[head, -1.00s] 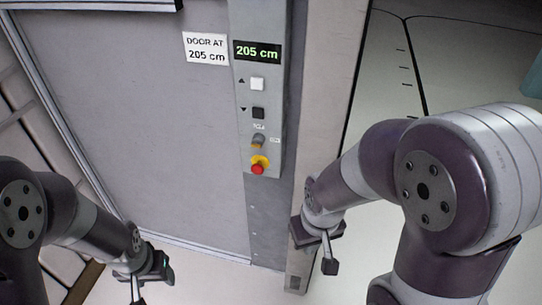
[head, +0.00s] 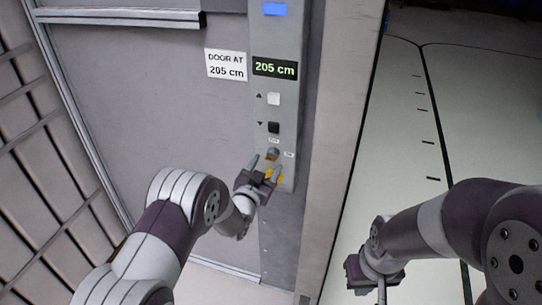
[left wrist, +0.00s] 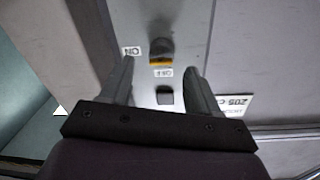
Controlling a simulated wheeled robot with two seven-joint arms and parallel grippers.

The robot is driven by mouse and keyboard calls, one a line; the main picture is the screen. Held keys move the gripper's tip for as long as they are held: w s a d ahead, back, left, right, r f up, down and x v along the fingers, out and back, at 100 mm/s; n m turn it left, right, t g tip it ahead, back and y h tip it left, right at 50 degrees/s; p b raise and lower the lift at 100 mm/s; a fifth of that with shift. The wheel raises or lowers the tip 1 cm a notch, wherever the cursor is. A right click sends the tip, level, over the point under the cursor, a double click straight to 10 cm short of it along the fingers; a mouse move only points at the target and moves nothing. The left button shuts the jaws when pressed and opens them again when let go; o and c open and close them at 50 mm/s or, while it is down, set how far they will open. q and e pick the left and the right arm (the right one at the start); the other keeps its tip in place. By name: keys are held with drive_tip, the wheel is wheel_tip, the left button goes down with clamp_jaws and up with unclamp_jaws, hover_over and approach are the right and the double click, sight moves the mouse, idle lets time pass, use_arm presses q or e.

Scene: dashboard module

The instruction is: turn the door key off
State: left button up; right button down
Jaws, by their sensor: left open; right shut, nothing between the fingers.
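The door key switch (head: 272,154) is a small grey knob low on the control panel. Its OFF label is above it and its ON label to the right in the head view. The left wrist view, upside down, shows the knob (left wrist: 161,47) with a yellow strip on its edge facing OFF. I cannot tell surely which label it points to. My left gripper (head: 265,167) is open in front of the panel, its fingertips (left wrist: 158,70) on either side of the switch's line, apparently short of gripping it. My right gripper (head: 381,291) is shut and empty, low right, away from the panel.
The panel (head: 277,35) carries a 205 cm display (head: 275,68), a white up button (head: 274,99) and a dark down button (head: 274,128). A pillar (head: 345,130) stands right of the panel.

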sight(269, 160)
use_arm(q)
drive_tip(key=shift+x, duration=1.85)
drive_tip(key=shift+a, duration=0.1)
drive_tip(key=c, duration=1)
drive_tip(key=shift+f+n+b, duration=0.2)
drive_tip(key=shift+n+b, duration=0.2)
drive_tip(key=shift+b, duration=0.05)
drive_tip(key=shift+c, duration=0.2)
drive_tip(key=n+b, duration=0.7)
drive_tip(key=b, duration=0.1)
drive_tip(key=shift+f+n, duration=0.2)
drive_tip(key=shift+n, duration=0.2)
drive_tip(key=n+b, duration=0.4)
drive_tip(key=n, duration=0.1)
drive_tip(key=shift+n+t, duration=0.3)
drive_tip(key=shift+t, duration=0.1)
drive_tip(key=shift+r+n+y+b, duration=0.1)
drive_tip(key=shift+n+y+b, duration=0.2)
drive_tip(key=shift+n+b, duration=1.55)
drive_tip(key=shift+n, duration=0.45)
